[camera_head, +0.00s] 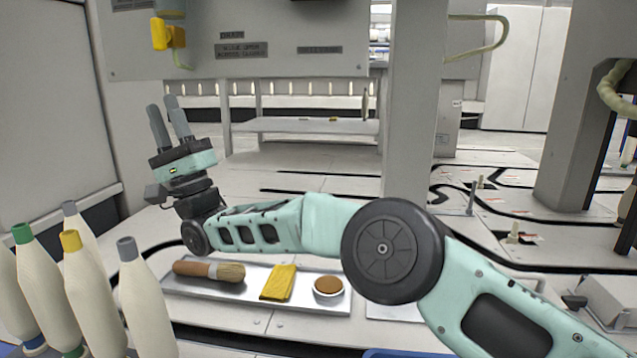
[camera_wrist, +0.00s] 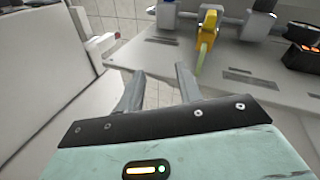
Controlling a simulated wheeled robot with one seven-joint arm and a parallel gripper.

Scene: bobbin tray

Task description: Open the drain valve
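A yellow valve handle (camera_head: 168,34) is on the front of the grey machine panel at the upper left. In the wrist view the yellow handle (camera_wrist: 208,32) is at the top, right of centre, with a pale green tube below it. My gripper (camera_head: 162,102) points upward, below the handle and apart from it. In the wrist view the two grey fingers of my gripper (camera_wrist: 160,72) stand apart with nothing between them. I cannot tell for sure that the yellow handle is the drain valve.
A metal tray (camera_head: 250,296) holds a brush (camera_head: 208,271), a yellow cloth (camera_head: 279,283) and a small round dish (camera_head: 328,287). Several cream bobbins (camera_head: 146,300) stand at the lower left. A labelled grey panel (camera_head: 280,65) overhangs the work surface; a pillar (camera_head: 415,100) stands right of it.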

